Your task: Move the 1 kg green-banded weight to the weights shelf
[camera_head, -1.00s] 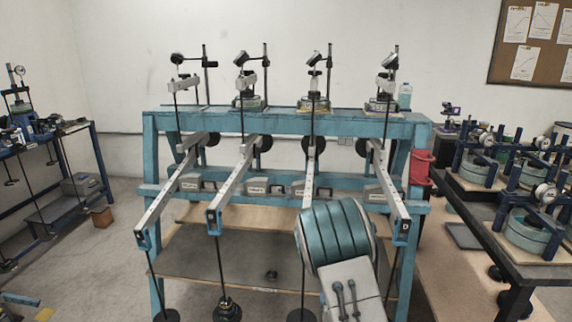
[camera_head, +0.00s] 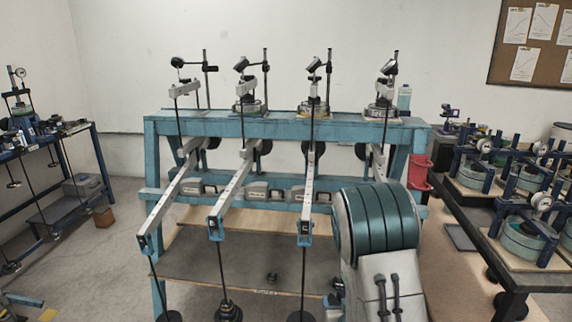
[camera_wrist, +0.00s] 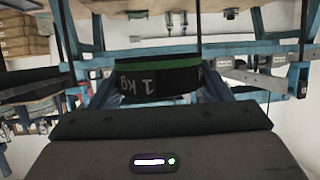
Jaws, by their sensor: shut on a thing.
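The 1 kg weight (camera_wrist: 152,86) is dark with a green band along one edge. Its "1 kg" mark is upside down in the wrist view. My gripper (camera_wrist: 158,92) is shut on it, with a blue-grey finger on either side. In the head view my arm covers the right end of the blue lever frame (camera_head: 290,128), and the held weight cannot be made out clearly. A grey-brown shelf (camera_head: 215,266) spans the frame's lower part, with a small dark object (camera_head: 271,278) on it. I cannot tell whether this is the weights shelf.
Several levers (camera_head: 227,190) project forward from the frame, with rods and dark hanging weights (camera_head: 228,312) below. A dark table with blue devices (camera_head: 525,240) stands at the right, near a red bin (camera_head: 418,172). A blue bench (camera_head: 100,160) stands at the left. Floor shows between.

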